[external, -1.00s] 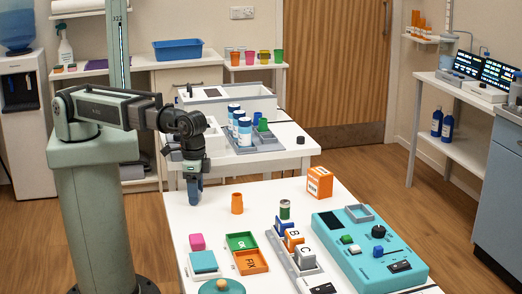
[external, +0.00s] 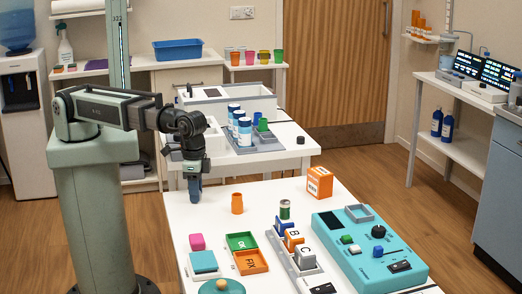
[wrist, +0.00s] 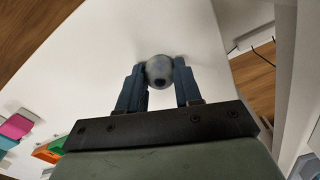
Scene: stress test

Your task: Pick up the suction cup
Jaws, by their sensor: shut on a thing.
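My gripper (wrist: 160,85) is shut on a small rounded grey-blue thing with a dark spot, which I take to be the suction cup (wrist: 159,71). It sits between the two blue-grey fingertips in the wrist view. In the external view my gripper (external: 195,190) points down at the far left corner of the white table (external: 205,218). The cup is too small to make out there, and I cannot tell whether it touches the table.
An orange cup (external: 237,203) stands to the right of my gripper. Nearer the front are a pink block (external: 197,241), a teal box (external: 203,262), green and orange trays (external: 250,262) and a teal control panel (external: 370,250). An orange box (external: 319,182) stands at the back right.

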